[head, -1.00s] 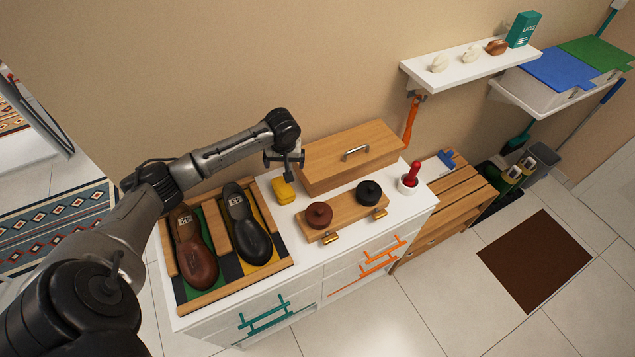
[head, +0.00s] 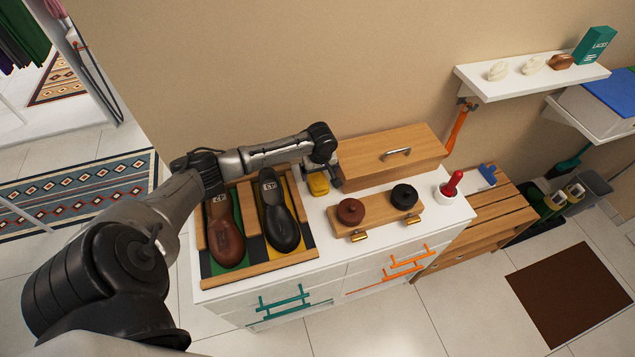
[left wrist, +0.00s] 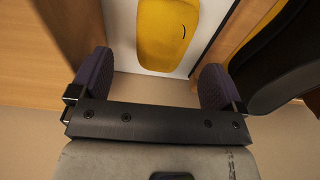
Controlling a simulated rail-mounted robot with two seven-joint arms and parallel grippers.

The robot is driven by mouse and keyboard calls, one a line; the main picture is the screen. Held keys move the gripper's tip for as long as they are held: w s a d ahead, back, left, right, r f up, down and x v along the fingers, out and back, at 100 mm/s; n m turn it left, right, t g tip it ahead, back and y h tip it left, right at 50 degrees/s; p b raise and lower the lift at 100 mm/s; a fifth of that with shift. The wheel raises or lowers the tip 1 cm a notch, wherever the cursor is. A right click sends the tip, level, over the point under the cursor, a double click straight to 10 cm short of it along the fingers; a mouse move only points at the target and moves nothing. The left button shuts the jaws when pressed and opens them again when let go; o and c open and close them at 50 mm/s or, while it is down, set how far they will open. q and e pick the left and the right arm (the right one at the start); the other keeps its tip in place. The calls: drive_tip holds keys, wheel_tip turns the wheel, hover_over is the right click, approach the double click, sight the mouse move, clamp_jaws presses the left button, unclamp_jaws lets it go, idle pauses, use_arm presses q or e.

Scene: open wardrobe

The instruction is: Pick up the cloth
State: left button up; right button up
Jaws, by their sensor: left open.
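The cloth is a small folded yellow pad (head: 318,184) on the white cabinet top, between the shoe tray and a wooden box. My left gripper (head: 332,172) is close to the cloth in the head view, just beside its right edge. In the left wrist view the cloth (left wrist: 165,32) lies beyond the two spread dark fingertips, and the gripper (left wrist: 153,76) is open and empty. No contact with the cloth shows. My right gripper is not in view.
A tray with a brown shoe (head: 224,232) and a black shoe (head: 277,215) stands left of the cloth. The wooden box (head: 390,157) with a metal handle is close on the right. A wall runs behind.

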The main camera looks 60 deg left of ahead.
sight(317, 178)
use_arm(q)
drive_tip(key=shift+s+a+f+b, duration=0.1)
drive_tip(key=shift+a+f+b, duration=0.1)
drive_tip(key=shift+f, duration=1.25)
drive_tip(key=shift+a+f+b, duration=0.1)
drive_tip(key=shift+f+b, duration=0.05)
drive_tip(key=shift+f, duration=1.25)
drive_tip(key=c, duration=1)
drive_tip(key=shift+r+p, duration=0.65)
drive_tip(key=shift+r, duration=4.4)
